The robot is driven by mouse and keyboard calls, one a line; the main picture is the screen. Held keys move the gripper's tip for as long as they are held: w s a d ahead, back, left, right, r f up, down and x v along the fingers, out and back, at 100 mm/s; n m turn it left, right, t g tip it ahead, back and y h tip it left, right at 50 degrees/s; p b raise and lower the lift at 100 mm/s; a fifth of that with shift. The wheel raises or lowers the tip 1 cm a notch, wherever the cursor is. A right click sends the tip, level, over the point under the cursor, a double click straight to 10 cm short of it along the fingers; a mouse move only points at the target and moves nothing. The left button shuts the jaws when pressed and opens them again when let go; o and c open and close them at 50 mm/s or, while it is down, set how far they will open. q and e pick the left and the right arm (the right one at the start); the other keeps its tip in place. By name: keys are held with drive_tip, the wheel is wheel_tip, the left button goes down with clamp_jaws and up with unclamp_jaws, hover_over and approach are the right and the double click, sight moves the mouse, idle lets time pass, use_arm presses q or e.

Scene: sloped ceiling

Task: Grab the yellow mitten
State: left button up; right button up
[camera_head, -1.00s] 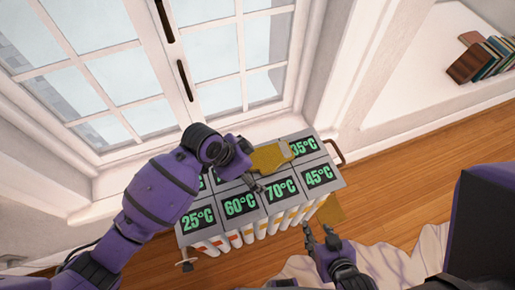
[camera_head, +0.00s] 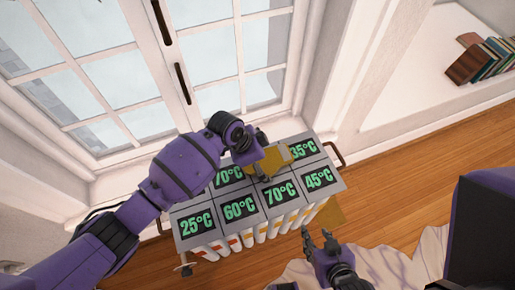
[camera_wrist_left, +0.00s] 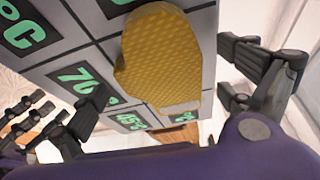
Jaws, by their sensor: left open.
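The yellow mitten (camera_head: 262,160) lies on top of the grey panelled unit (camera_head: 222,226), among green temperature labels. In the left wrist view the quilted mitten (camera_wrist_left: 165,60) fills the middle, its pale cuff toward me. My left gripper (camera_head: 272,164) is over the mitten in the head view and partly covers it. In the left wrist view its fingers (camera_wrist_left: 175,98) are spread on either side of the mitten, open and not closed on it. My right gripper (camera_head: 317,237) is low, in front of the unit, with its fingers apart and empty.
The unit has a side handle (camera_head: 334,153) and a row of white columns beneath. A window stands behind it. Books (camera_head: 478,58) sit far right. Wooden floor (camera_head: 410,150) is open at right.

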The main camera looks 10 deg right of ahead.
use_arm(q)
drive_tip(key=c, duration=1.2)
drive_tip(key=shift+r, duration=0.15)
